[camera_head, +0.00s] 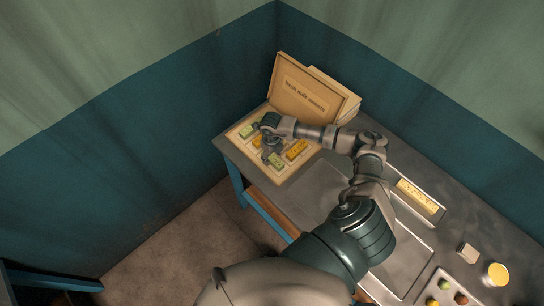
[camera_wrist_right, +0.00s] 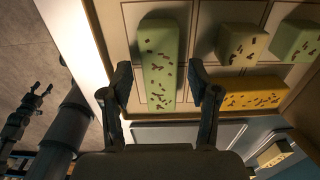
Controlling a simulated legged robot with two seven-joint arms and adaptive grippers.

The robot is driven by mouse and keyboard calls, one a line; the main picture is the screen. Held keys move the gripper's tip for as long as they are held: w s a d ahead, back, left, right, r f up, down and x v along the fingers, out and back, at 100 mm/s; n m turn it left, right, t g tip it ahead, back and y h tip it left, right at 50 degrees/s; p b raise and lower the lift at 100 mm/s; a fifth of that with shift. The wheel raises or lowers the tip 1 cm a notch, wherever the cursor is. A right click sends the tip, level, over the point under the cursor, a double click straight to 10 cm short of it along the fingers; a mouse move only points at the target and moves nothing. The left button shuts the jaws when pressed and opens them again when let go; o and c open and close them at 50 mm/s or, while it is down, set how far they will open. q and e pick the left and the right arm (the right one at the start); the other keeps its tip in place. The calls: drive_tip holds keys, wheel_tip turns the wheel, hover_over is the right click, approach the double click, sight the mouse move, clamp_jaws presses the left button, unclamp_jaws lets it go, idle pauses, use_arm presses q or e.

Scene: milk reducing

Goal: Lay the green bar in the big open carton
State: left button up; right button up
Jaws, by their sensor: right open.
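The big open carton (camera_head: 279,178) stands at the table's far left corner, its printed lid (camera_head: 302,92) raised at the back. The green bar (camera_wrist_right: 159,62) lies in a compartment near the carton's edge in the right wrist view; it also shows in the head view (camera_head: 275,160). My right gripper (camera_head: 268,150) is over the carton, open. In the wrist view its two fingers (camera_wrist_right: 166,85) are apart, on either side of the bar's near end. I cannot tell whether they touch it. Dark jointed parts at the wrist view's left edge may be my left arm.
Shorter green pieces (camera_wrist_right: 242,45) and a yellow bar (camera_wrist_right: 250,93) lie in neighbouring compartments. A smaller box of yellow pieces (camera_head: 419,197), a pale block (camera_head: 467,251), a yellow-topped round tub (camera_head: 496,273) and a tray of coloured balls (camera_head: 427,297) are to the right.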

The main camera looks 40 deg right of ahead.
sight(272, 157)
wheel_tip(272, 157, up, 11)
drive_tip(key=b, duration=0.1)
drive_tip(key=shift+b, duration=0.3)
idle(0.4)
